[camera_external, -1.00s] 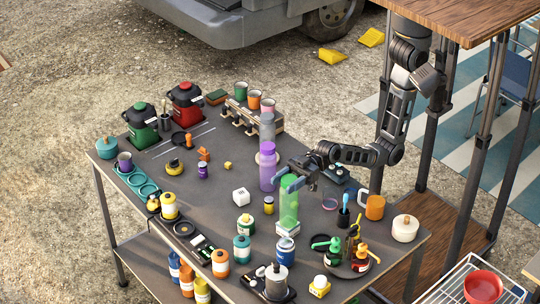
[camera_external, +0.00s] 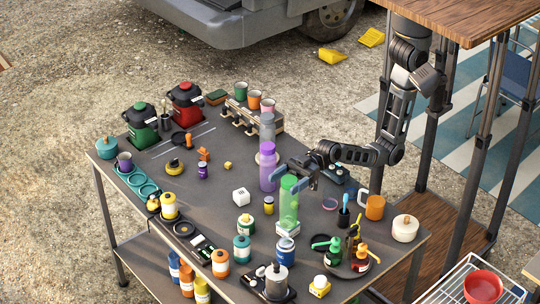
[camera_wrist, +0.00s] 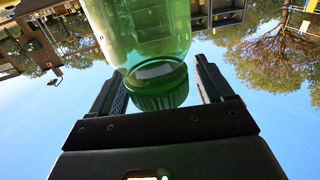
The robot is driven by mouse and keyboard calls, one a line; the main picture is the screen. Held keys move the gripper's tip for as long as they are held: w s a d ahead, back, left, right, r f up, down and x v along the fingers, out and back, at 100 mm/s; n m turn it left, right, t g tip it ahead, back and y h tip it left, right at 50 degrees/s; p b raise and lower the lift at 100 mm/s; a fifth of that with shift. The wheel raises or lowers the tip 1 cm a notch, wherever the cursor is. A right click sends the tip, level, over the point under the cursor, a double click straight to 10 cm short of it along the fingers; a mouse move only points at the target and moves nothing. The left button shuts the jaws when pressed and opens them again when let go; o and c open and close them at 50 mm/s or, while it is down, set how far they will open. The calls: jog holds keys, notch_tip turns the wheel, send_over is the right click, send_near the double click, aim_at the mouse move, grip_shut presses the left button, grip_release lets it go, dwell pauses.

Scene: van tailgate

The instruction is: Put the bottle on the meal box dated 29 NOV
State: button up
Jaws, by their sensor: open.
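A clear green bottle (camera_external: 288,208) with a green cap stands upright on a small white box (camera_external: 287,229) near the table's front right. The box's date is too small to read, so I cannot tell whether it says 29 NOV. My gripper (camera_external: 294,180) is open at the bottle's upper end, with its fingers apart. In the wrist view the green bottle (camera_wrist: 142,30) appears inverted, its cap between and just beyond the spread fingers (camera_wrist: 160,88). I cannot tell whether either finger touches it.
A purple bottle (camera_external: 268,172) stands close left of my gripper, with a grey bottle (camera_external: 267,128) behind it. A blue-labelled jar (camera_external: 285,250) is just in front of the white box. A tray of pump bottles (camera_external: 352,268) and an orange mug (camera_external: 375,207) are to the right.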

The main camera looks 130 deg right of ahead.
jog(key=s+d+b, duration=0.1)
jog(key=s+b, duration=0.1)
jog(key=s, duration=0.9)
jog(key=shift+s+d, duration=0.15)
jog(key=shift+s, duration=0.2)
